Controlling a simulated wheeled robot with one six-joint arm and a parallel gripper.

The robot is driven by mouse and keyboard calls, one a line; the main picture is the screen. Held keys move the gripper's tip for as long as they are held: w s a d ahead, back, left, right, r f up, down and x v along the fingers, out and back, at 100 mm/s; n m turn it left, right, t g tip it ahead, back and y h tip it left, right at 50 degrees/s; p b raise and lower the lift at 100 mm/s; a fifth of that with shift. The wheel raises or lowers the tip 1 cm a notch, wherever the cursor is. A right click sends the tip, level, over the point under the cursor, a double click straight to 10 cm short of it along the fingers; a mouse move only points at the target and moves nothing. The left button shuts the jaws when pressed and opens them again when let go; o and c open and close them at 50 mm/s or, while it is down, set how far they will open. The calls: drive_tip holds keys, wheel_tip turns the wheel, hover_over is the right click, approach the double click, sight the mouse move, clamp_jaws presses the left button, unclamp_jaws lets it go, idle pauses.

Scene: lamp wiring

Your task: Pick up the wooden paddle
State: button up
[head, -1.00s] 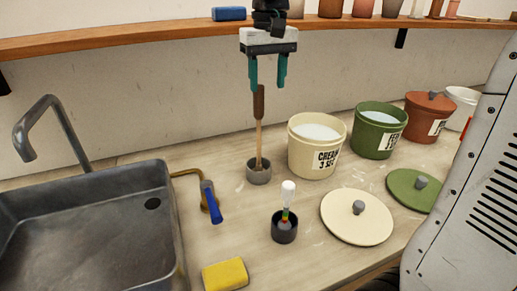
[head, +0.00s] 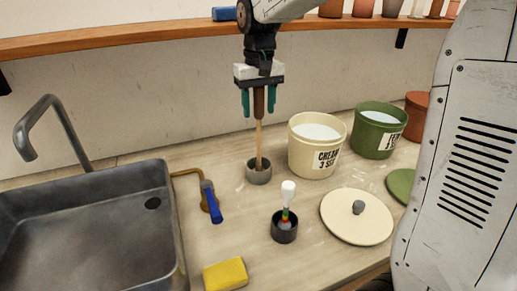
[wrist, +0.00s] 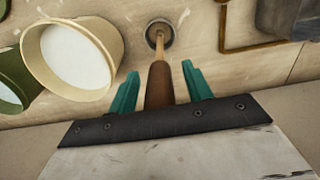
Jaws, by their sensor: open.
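The wooden paddle (head: 259,136) stands upright in a small grey cup (head: 258,175), with its dark brown handle at the top. My gripper (head: 259,105) is above the cup, pointing down, with its teal fingers open on either side of the handle. In the wrist view the brown handle (wrist: 160,85) lies between the two open fingers (wrist: 158,88), with a gap on each side. The paddle's lower end is hidden inside the cup (wrist: 160,33).
A cream tub (head: 314,150) and a green tub (head: 378,132) stand right of the cup. A dark cup with a white-handled tool (head: 287,195), a cream lid (head: 356,217), a yellow sponge (head: 225,274) and a sink (head: 90,230) are nearer. A wooden shelf (head: 130,40) runs behind.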

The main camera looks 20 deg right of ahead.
clamp_jaws()
drive_tip(key=shift+r, duration=0.1)
